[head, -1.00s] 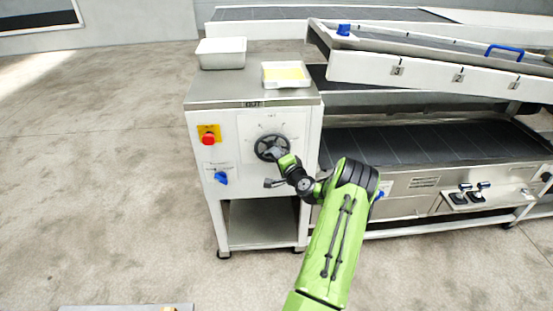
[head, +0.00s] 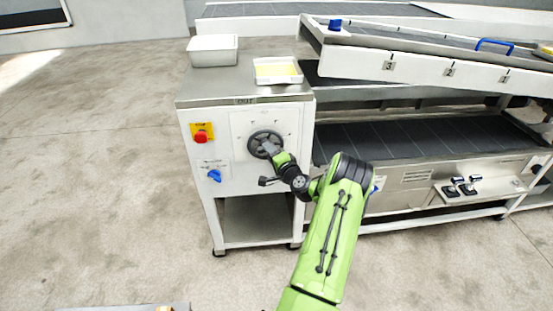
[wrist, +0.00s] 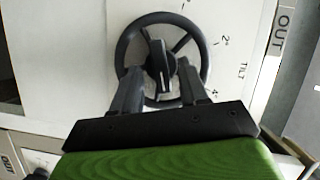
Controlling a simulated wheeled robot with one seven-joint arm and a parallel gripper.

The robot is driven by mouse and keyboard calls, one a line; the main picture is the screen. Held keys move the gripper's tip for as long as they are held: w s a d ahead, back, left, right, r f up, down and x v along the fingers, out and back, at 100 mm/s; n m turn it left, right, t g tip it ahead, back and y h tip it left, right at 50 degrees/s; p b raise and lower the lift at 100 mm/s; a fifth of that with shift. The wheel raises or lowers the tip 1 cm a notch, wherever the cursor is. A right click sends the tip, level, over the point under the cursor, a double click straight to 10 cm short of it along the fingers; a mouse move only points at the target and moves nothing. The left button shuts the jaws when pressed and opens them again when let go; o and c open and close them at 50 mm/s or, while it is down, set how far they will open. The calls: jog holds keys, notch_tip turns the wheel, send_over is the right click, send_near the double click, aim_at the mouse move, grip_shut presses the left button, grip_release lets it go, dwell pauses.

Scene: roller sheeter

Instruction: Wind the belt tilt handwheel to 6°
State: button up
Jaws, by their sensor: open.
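The belt tilt handwheel (head: 265,144) is a dark spoked wheel on the white front panel of the cabinet. In the wrist view the handwheel (wrist: 133,42) shows large, with a black hub bar at its middle. My gripper (wrist: 155,82) is open, its two fingers apart on either side of the lower hub area, in front of the wheel. I cannot tell whether they touch it. In the head view my gripper (head: 273,151) covers the wheel's lower right. The dial scale (wrist: 224,55) shows 2° and 4° marks and the word TILT; the current reading cannot be made out.
A red stop button (head: 201,136) on yellow and a blue knob (head: 215,175) are left of the wheel. A white bin (head: 213,50) and a tray with a yellow sheet (head: 277,72) stand on the cabinet. The conveyor (head: 420,132) is to the right.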

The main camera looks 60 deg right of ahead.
jog(key=p+v, duration=0.1)
jog(key=v, duration=1.4)
jog(key=shift+r, duration=0.15)
jog(key=shift+s, duration=0.1)
jog(key=w+a+r+n+g+y, duration=0.1)
jog(key=w+a+r+n+y, duration=0.1)
jog(key=w+a+n+y, duration=0.35)
jog(key=w+a+r+n+g+y, duration=0.1)
jog(key=w+a+r+n+y, duration=0.15)
jog(key=a, duration=0.65)
jog(key=w+a+r+n+g+y, duration=0.25)
jog(key=w+a+n, duration=0.25)
jog(key=a, duration=0.3)
jog(key=s+a+r+n+g, duration=0.2)
jog(key=s+a+n, duration=0.1)
jog(key=a, duration=0.4)
jog(key=s+a+r+n+g, duration=0.2)
jog(key=a+n, duration=0.1)
jog(key=a, duration=0.4)
jog(key=s+a+r+n+h, duration=0.1)
jog(key=s+a+r, duration=0.15)
jog(key=s, duration=0.55)
jog(key=s+a+r+n+h, duration=0.1)
jog(key=s+a+r+h, duration=0.15)
jog(key=s, duration=0.55)
notch_tip(320, 180, up, 15)
jog(key=g+p, duration=0.1)
jog(key=p, duration=1.3)
jog(key=shift+d+y, duration=0.3)
jog(key=shift+y, duration=0.1)
